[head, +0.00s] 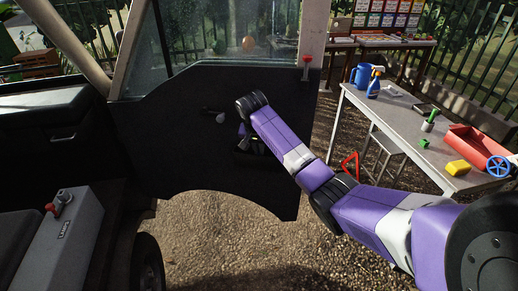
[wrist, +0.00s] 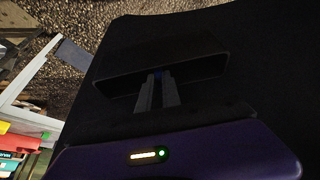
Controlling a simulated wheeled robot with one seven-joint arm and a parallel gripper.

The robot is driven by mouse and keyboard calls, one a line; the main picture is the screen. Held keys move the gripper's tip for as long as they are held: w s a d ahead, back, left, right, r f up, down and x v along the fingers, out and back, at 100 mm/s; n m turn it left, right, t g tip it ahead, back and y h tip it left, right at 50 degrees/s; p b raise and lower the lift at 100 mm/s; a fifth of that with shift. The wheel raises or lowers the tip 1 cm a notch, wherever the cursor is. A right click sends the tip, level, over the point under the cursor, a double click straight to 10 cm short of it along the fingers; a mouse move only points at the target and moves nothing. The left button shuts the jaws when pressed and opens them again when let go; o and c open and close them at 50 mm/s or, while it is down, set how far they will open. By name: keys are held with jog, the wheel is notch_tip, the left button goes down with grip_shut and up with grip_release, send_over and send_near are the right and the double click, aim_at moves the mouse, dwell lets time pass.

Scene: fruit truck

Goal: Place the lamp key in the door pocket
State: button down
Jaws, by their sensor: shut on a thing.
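The door pocket (wrist: 112,88) is a dark, open-topped holder on the black inner door panel. In the head view the pocket (head: 262,151) is partly behind my arm, and the fingertips are hidden.
The truck door (head: 170,140) stands open, with a handle (head: 213,112) left of my wrist. A grey box (head: 70,235) with a red-topped part is at the lower left. A workbench (head: 400,115) with a spray bottle, red tray and yellow block stands right of my arm.

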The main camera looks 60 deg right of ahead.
jog(key=c, duration=1.5)
grip_release()
jog(key=shift+f, duration=0.1)
jog(key=shift+c, duration=0.2)
jog(key=b+v, duration=0.1)
jog(key=v, duration=1.1)
jog(key=shift+r, duration=0.2)
